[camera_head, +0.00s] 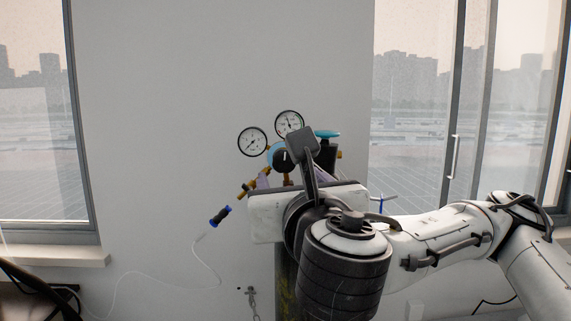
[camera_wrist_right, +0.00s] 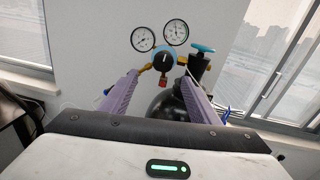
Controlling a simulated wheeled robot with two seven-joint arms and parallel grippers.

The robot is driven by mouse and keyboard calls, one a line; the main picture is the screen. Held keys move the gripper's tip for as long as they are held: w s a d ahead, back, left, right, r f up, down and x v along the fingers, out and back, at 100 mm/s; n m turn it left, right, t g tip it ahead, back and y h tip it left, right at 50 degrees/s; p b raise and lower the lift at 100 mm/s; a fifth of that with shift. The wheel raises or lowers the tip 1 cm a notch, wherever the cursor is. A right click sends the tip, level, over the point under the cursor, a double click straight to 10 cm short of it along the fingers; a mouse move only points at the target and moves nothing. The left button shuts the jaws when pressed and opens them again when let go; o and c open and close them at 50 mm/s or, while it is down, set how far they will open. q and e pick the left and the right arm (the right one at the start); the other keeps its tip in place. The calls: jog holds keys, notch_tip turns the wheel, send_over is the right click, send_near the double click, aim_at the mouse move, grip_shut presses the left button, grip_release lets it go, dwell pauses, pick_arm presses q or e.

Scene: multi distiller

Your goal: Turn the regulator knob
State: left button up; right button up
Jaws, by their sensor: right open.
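The regulator (camera_head: 283,172) is brass with two round white gauges, in front of the wall. Its dark round knob with blue (camera_head: 283,158) faces me; in the right wrist view the knob (camera_wrist_right: 165,58) carries a white mark. My right gripper (camera_head: 290,177) is in front of the regulator, mostly hidden by its own wrist. In the right wrist view my right gripper (camera_wrist_right: 158,78) is open, its two purple fingers apart and empty. The knob appears beyond and just above the gap between the fingertips; contact does not show. My left gripper is not in view.
A dark gas cylinder (camera_wrist_right: 168,106) with a light-blue valve handwheel (camera_wrist_right: 203,48) stands below and right of the regulator. A blue-black handle (camera_head: 220,216) on a thin hose hangs left. A chain (camera_head: 252,303) hangs lower down. Windows flank the wall; the wall left of the gauges is bare.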

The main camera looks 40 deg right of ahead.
aim_at(285, 163)
jog(key=x, duration=0.9)
jog(key=shift+s+d+r, duration=0.2)
jog(key=shift+d+r, duration=0.1)
jog(key=shift+r, duration=0.1)
jog(key=shift+w+d, duration=0.3)
jog(key=shift+w, duration=0.35)
jog(key=c, duration=1.1)
jog(key=shift+f, duration=0.1)
